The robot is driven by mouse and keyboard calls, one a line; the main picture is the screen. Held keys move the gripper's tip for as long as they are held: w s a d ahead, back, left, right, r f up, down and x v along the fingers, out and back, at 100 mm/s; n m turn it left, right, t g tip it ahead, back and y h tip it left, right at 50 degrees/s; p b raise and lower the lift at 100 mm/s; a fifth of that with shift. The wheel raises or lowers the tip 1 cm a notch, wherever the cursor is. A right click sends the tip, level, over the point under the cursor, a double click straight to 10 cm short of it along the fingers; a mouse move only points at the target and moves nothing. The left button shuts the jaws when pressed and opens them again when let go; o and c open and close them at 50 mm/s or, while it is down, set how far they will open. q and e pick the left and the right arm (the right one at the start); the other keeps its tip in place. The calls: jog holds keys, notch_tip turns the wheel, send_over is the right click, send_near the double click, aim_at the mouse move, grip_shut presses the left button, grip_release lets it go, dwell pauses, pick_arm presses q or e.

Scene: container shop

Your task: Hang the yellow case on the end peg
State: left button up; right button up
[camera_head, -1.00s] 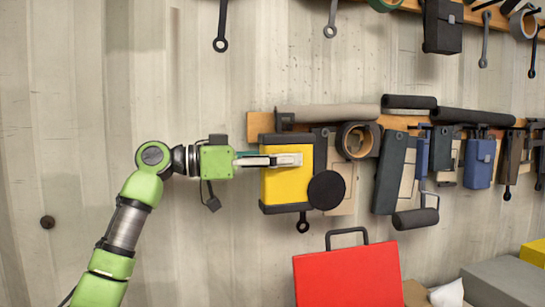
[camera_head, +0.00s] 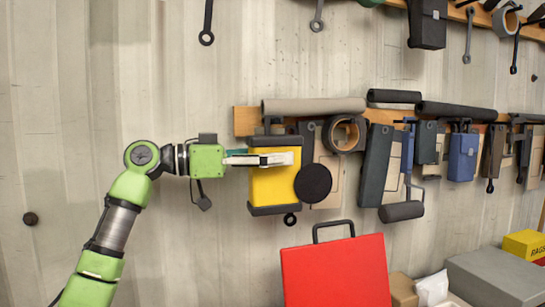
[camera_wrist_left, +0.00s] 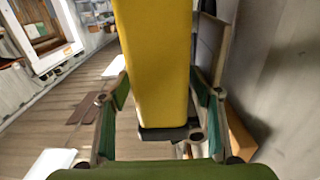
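The yellow case (camera_head: 271,188), with black top and bottom edges, is upright at the left end of the lower wooden rail (camera_head: 245,121). Its dark handle (camera_head: 273,125) overlaps the rail; I cannot tell whether it is around the end peg, which is hidden. My left gripper (camera_head: 275,159) comes from the left with one pale finger across the case's front. In the left wrist view the case (camera_wrist_left: 155,60) stands between the two fingertips, which appear to press on its sides. My right gripper is not in view.
A black round paddle (camera_head: 313,184) overlaps the case's right edge. A tape roll (camera_head: 344,134) and a grey roll (camera_head: 314,106) are close by on the rail. A red case (camera_head: 337,273) stands below.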

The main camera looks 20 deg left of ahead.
pick_arm(q)
jog(key=shift+f, duration=0.1)
jog(key=v, duration=1.2)
